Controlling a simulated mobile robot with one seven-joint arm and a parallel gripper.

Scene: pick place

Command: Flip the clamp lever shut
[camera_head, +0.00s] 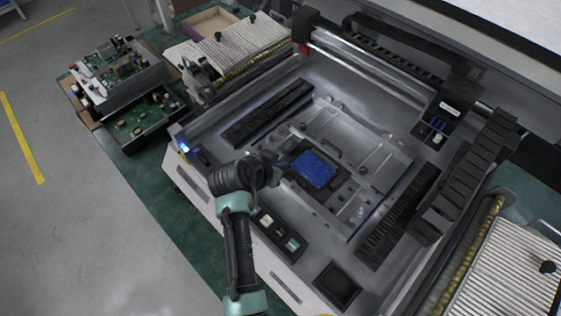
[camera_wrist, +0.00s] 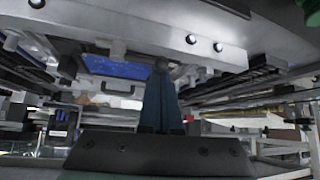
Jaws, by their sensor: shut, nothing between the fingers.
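A blue board (camera_head: 315,168) sits in a dark fixture (camera_head: 337,187) on the metal plate of the machine. I cannot single out the clamp lever with certainty; small dark parts stand around the fixture. In the wrist view the blue board (camera_wrist: 117,68) shows at upper left, with a dark handle-like part (camera_wrist: 117,88) just below it. My gripper (camera_head: 281,165) is low at the left side of the fixture, close beside the board. In the wrist view the fingers (camera_wrist: 162,72) are together with nothing between them, their tips near the fixture's edge. Whether they touch it is hidden.
A slotted black rail (camera_head: 267,112) lies behind the fixture, and another (camera_head: 398,215) lies to its right. A button panel (camera_head: 279,230) is at the machine's front. Circuit boards (camera_head: 122,75) stand at the left. The metal plate right of the fixture is mostly clear.

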